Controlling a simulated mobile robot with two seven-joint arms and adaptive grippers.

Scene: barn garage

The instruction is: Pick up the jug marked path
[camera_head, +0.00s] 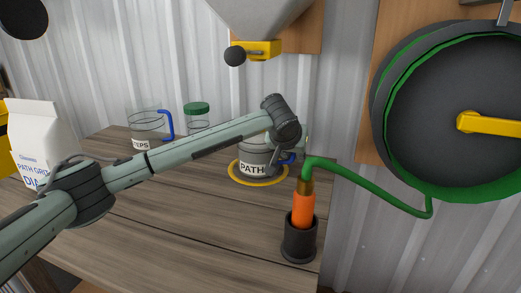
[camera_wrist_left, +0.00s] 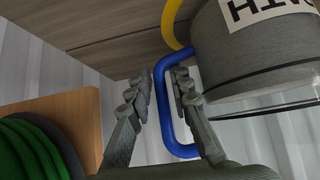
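The jug marked PATH (camera_head: 253,170) is a clear jug with grey contents, standing on the wooden bench in a yellow ring. My left arm passes in front of its top. Its blue handle (camera_head: 287,160) points right. In the left wrist view the jug (camera_wrist_left: 260,55) is at upper right, with the blue handle (camera_wrist_left: 164,118) extending to the left. My left gripper (camera_head: 293,152) is at the handle. In the left wrist view its open fingers (camera_wrist_left: 165,82) lie on either side of the handle's outer bar. Contact is unclear. My right gripper is not in view.
Another jug with a blue handle (camera_head: 147,130) and a green-lidded jar (camera_head: 197,116) stand behind my arm. A white carton (camera_head: 40,135) is at left. An orange nozzle (camera_head: 303,210) in a black holder stands close right of the jug, with a green hose (camera_head: 370,180) leading to the reel (camera_head: 440,130).

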